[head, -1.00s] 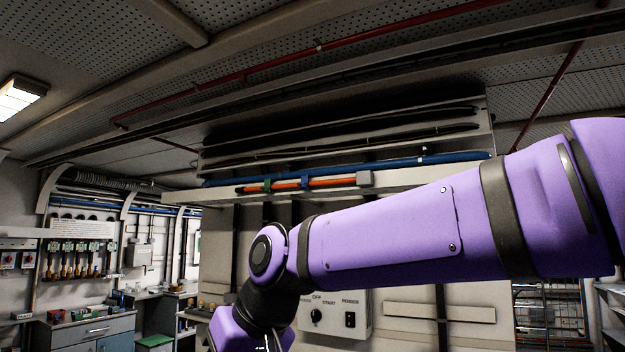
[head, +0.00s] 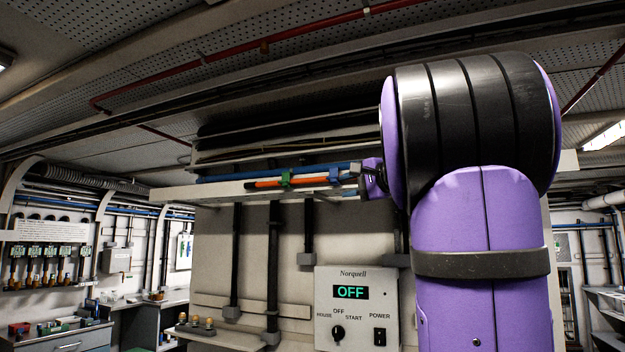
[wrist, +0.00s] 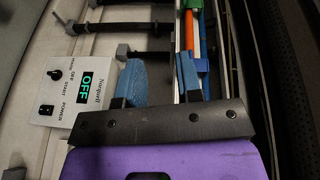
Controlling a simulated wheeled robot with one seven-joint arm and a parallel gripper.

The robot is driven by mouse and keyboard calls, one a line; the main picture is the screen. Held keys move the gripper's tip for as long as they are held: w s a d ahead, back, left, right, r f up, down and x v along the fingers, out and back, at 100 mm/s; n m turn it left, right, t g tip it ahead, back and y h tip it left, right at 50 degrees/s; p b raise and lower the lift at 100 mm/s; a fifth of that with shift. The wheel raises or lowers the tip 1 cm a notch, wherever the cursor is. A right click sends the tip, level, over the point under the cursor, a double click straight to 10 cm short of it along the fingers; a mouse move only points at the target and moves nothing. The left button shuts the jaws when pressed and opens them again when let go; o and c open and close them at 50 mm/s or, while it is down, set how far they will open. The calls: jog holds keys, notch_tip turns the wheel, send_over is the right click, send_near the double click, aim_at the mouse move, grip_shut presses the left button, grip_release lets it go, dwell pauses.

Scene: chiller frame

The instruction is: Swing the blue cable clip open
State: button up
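The blue cable clip (head: 333,176) sits around the orange cable (head: 262,184) on the ledge front, right of a green clip (head: 285,180). It looks closed, though it is small in the head view. In the wrist view the blue clip (wrist: 201,65) is just right of my right finger, partly hidden by it. My gripper (wrist: 160,72) is open, its blue-padded fingers apart with nothing between them. In the head view it is near the cable's right end, mostly hidden behind my purple arm. Whether a finger touches the clip I cannot tell.
A grey block (head: 352,170) is at the cable's right end. The pale ledge (head: 225,191) runs below, with a blue pipe (head: 240,174) behind the cable. A control box reading OFF (head: 356,305) and black vertical conduits (head: 273,255) are below.

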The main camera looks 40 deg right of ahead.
jog(key=m+t+h, duration=0.1)
send_near(333, 177)
jog(key=s, duration=0.2)
jog(key=shift+t, duration=0.3)
jog(key=w, duration=1.1)
jog(key=shift+r, duration=0.1)
grip_shut()
